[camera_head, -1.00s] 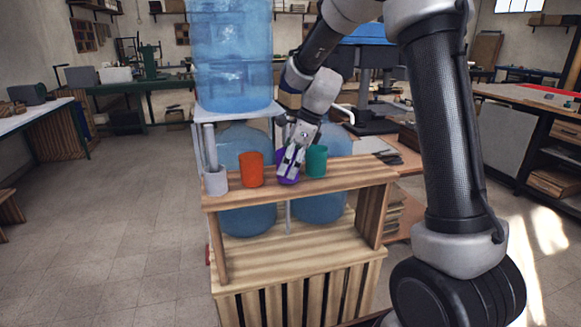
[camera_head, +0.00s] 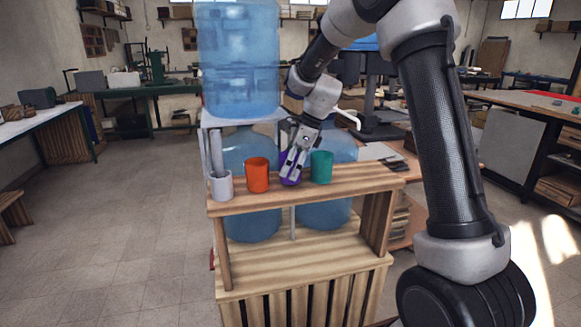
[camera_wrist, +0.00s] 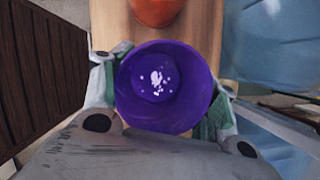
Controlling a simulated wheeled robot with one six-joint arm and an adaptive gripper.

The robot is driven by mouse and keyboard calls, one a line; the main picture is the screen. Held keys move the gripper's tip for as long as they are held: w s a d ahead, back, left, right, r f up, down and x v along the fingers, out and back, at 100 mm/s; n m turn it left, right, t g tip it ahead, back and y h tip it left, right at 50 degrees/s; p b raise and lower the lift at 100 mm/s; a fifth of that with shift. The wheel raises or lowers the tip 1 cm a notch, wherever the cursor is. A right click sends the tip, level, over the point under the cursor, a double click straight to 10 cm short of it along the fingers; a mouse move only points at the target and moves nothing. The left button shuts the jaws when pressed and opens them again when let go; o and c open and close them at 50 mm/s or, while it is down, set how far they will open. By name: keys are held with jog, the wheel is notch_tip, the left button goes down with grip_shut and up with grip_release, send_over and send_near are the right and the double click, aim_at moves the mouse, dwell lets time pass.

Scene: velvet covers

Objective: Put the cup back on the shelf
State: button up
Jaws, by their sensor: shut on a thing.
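A purple cup (camera_head: 289,172) is at the top wooden shelf (camera_head: 341,187), between an orange cup (camera_head: 257,175) and a teal cup (camera_head: 321,167). My gripper (camera_head: 291,167) reaches down from above and is shut on the purple cup. In the wrist view the purple cup (camera_wrist: 163,87) is upright with its mouth towards the camera, and the fingers lie on both sides of it. Small white specks show inside it. The orange cup (camera_wrist: 155,8) shows at the top edge there. I cannot tell whether the purple cup's base touches the shelf.
A white cup (camera_head: 221,186) stands at the shelf's left end. A large blue water bottle (camera_head: 238,60) stands behind on a dispenser, with more bottles (camera_head: 252,222) below. The shelf's right end (camera_head: 375,179) is free. Open floor lies to the left.

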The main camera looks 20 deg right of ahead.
jog(key=shift+f, duration=0.5)
jog(key=o, duration=1.2)
jog(key=shift+r, duration=0.1)
